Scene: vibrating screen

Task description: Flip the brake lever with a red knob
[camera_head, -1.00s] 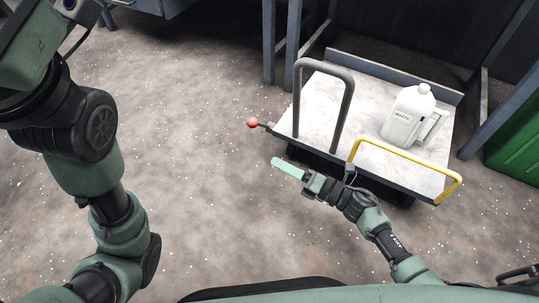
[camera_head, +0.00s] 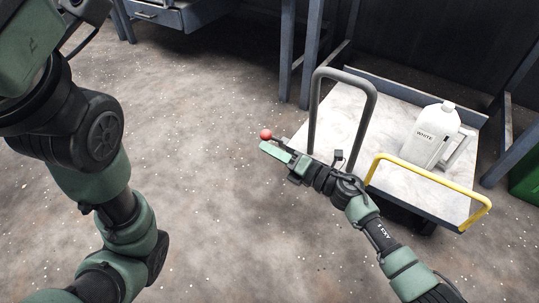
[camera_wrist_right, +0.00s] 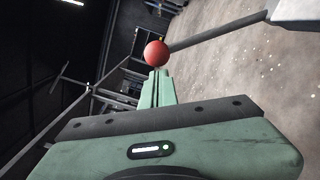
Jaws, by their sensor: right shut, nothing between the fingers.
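The brake lever's red knob (camera_head: 266,135) sticks out to the left of the cart, on a thin dark rod. My right gripper (camera_head: 266,148) is shut and empty, with its green fingertips just below the knob in the head view. In the right wrist view the red knob (camera_wrist_right: 156,53) shows just beyond the tips of the shut fingers (camera_wrist_right: 157,76), and its dark rod (camera_wrist_right: 215,32) runs to the upper right. I cannot tell whether the fingertips touch the knob. My left arm shows at the left, but its gripper is out of view.
The cart (camera_head: 345,103) has a pale top, a dark upright handle (camera_head: 312,110) and a yellow rail (camera_head: 432,176). A white jug (camera_head: 430,135) stands on it. A grey workbench (camera_head: 180,15) is at the back. The floor left of the cart is clear.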

